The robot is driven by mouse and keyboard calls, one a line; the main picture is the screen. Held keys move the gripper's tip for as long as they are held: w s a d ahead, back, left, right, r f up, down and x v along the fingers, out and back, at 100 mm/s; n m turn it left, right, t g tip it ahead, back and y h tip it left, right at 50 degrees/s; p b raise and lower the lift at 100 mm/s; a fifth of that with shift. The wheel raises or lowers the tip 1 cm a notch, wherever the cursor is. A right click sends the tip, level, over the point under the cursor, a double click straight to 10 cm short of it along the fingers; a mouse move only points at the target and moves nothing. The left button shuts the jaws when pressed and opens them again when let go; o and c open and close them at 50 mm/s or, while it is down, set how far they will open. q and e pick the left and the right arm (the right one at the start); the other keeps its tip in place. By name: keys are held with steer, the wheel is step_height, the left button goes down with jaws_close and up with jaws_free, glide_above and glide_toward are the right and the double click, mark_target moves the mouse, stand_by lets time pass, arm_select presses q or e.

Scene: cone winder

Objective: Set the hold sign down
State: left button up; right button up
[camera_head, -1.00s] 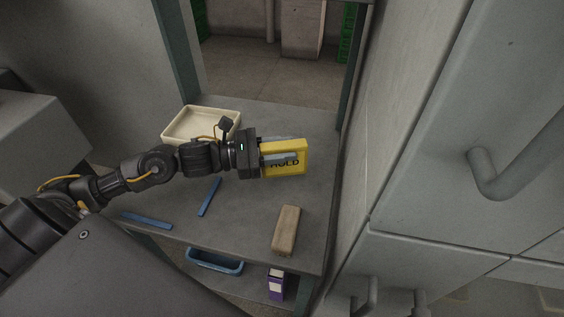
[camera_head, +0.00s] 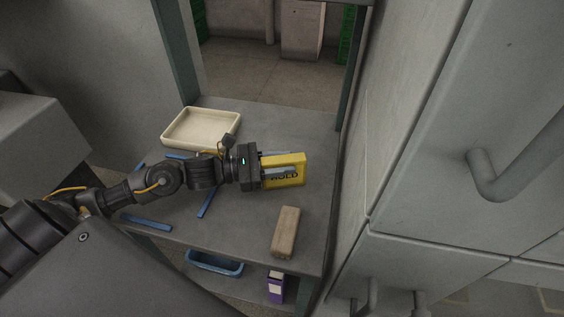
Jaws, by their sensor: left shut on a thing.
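The hold sign (camera_head: 298,162) is a yellow block with dark "HOLD" lettering, partly covered by the gripper's fingers. My left gripper (camera_head: 278,172) comes in from the left and is shut on the sign. The sign is over the right middle part of the grey table (camera_head: 240,220). I cannot tell whether its underside touches the tabletop. My right gripper is not in view.
A cream tray (camera_head: 202,126) stands at the back left of the table. A wooden block (camera_head: 285,231) lies at the front right. Blue strips (camera_head: 146,222) lie at the left front. Below are a blue bin (camera_head: 215,263) and a purple box (camera_head: 276,287). Grey cabinets (camera_head: 460,130) stand close on the right.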

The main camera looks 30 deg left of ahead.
arm_select(q)
steer(key=o, duration=0.9)
steer(key=shift+o, duration=0.4)
steer(key=shift+r, duration=0.15)
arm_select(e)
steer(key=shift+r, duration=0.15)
arm_select(q)
steer(key=shift+s+a, duration=0.1)
steer(key=shift+a, duration=0.05)
steer(key=v, duration=0.3)
steer(key=b+v, duration=0.1)
steer(key=v, duration=0.1)
steer(key=shift+f, duration=0.25)
steer(key=v, duration=0.4)
steer(key=shift+s+a+r, duration=0.2)
steer(key=shift+v, duration=0.85)
steer(key=shift+s+a, duration=0.1)
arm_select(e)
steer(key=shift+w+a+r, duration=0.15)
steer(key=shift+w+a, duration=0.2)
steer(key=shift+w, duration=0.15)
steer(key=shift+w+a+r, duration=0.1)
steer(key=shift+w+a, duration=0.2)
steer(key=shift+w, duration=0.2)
